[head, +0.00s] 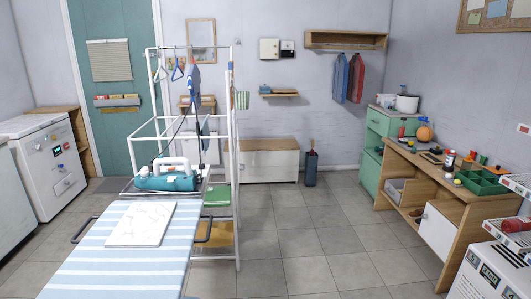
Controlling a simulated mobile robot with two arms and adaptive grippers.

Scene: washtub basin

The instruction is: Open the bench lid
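A low bench (266,167) with a pale front stands against the back wall, a little right of the drying rack. Its wooden lid (268,145) lies flat and looks closed. The white rack posts stand in front of the bench's left end and hide part of it. I cannot make out a handle on the lid. Neither of my grippers shows in the head view.
A striped ironing board (120,270) and the white rack (238,200) fill the near left. A dark bin (311,168) stands just right of the bench. A wooden desk (455,205) is at right. Open tiled floor (300,235) lies between.

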